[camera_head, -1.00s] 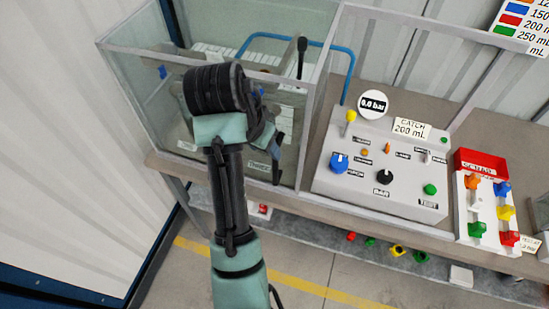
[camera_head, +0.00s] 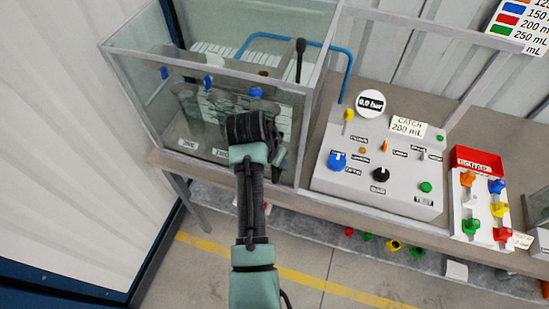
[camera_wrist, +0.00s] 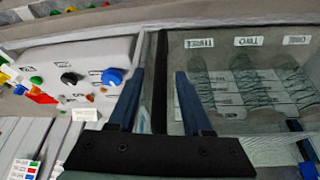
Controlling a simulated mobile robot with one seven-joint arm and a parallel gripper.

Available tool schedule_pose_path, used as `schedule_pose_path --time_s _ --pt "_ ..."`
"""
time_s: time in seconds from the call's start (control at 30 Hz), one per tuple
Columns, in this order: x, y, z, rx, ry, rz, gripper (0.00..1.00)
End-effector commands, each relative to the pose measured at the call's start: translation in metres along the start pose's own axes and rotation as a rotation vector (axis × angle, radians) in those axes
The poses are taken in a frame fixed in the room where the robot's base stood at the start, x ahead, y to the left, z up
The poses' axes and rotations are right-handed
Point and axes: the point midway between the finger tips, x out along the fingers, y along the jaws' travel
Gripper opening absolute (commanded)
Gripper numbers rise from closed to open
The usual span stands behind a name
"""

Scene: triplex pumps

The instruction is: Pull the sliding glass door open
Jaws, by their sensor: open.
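The glass cabinet (camera_head: 150,88) stands at the left end of the bench, with its clear front pane facing me. Inside are several grey cylinders (camera_head: 187,103) with blue parts, and labels along the front. My gripper is at the cabinet's right front, mostly hidden behind my wrist in the head view. In the wrist view my gripper (camera_wrist: 160,72) is open, its two dark blue fingers apart. The right finger overlaps the glass.
A control panel (camera_head: 378,190) with knobs and a gauge sits right of the cabinet. A blue pipe (camera_head: 349,72) runs between them. A red scrap bin (camera_head: 478,160) and a white rack of coloured parts (camera_head: 466,214) stand farther right. The floor in front is clear.

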Motion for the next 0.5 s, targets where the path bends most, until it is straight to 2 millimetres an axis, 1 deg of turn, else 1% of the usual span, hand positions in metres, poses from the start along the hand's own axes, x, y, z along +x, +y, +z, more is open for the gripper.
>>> schedule_pose_path --time_s 0.03,0.07,0.1,0.17,0.3,0.33,0.5 --pt "-0.0002 -0.0001 -0.0001 0.000 0.000 0.000 0.50" --pt "-0.0002 -0.0001 -0.0001 0.000 0.000 0.000 0.46" --pt "-0.0003 -0.0001 -0.0001 0.000 0.000 0.000 0.39" --pt "-0.0003 -0.0002 -0.0001 0.000 0.000 0.000 0.28" --pt "-0.0004 -0.0002 0.0000 -0.001 0.000 0.000 0.03" --pt "-0.0004 -0.0002 0.0000 -0.001 0.000 0.000 0.00" --pt "-0.0005 -0.0002 0.0000 -0.001 0.000 0.000 0.00"
